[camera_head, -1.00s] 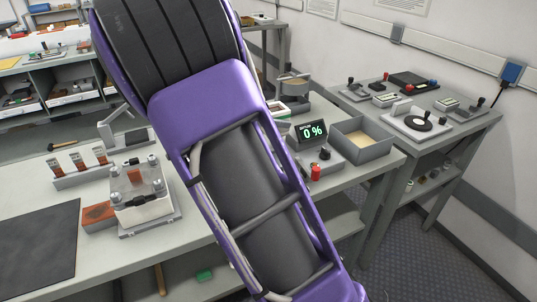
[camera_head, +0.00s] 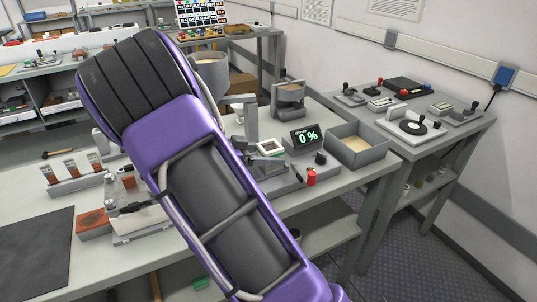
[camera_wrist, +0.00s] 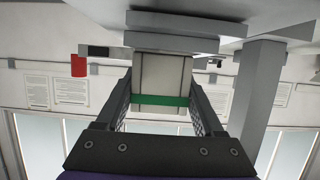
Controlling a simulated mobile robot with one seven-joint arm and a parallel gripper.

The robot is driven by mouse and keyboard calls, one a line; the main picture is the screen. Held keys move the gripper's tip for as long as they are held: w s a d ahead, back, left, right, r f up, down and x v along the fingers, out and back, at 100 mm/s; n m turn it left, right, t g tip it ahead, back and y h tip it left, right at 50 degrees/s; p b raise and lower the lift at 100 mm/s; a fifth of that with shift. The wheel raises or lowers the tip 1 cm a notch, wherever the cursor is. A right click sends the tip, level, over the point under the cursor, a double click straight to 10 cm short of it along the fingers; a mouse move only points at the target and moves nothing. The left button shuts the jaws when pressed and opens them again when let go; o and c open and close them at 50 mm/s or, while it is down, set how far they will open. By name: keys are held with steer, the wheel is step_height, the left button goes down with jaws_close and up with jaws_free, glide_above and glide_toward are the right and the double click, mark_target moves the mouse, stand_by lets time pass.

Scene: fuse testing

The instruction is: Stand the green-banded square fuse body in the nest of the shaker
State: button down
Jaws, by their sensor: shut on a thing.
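The fuse body (camera_wrist: 163,75) is a pale square tube with a green band, between the two fingers of my gripper (camera_wrist: 160,100), which is shut on it. The wrist view is upside down. The body looks upright; its lower end meets or sits just above stacked grey plates (camera_wrist: 172,44), which seem to be the shaker's nest. I cannot tell whether it touches or is inside. In the head view the body's open square top (camera_head: 270,147) shows just right of my arm. My arm hides the gripper and most of the shaker there.
A grey post (camera_head: 250,118) stands close beside the body; it is also in the wrist view (camera_wrist: 262,95).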

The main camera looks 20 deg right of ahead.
steer(key=shift+f+b, duration=0.15)
steer(key=shift+b, duration=0.15)
jaws_free()
steer(key=shift+a+r+p, duration=0.15)
steer(key=shift+r+p, duration=0.2)
steer(key=shift+p, duration=0.05)
steer(key=v, duration=1.1)
steer(key=shift+a, duration=0.35)
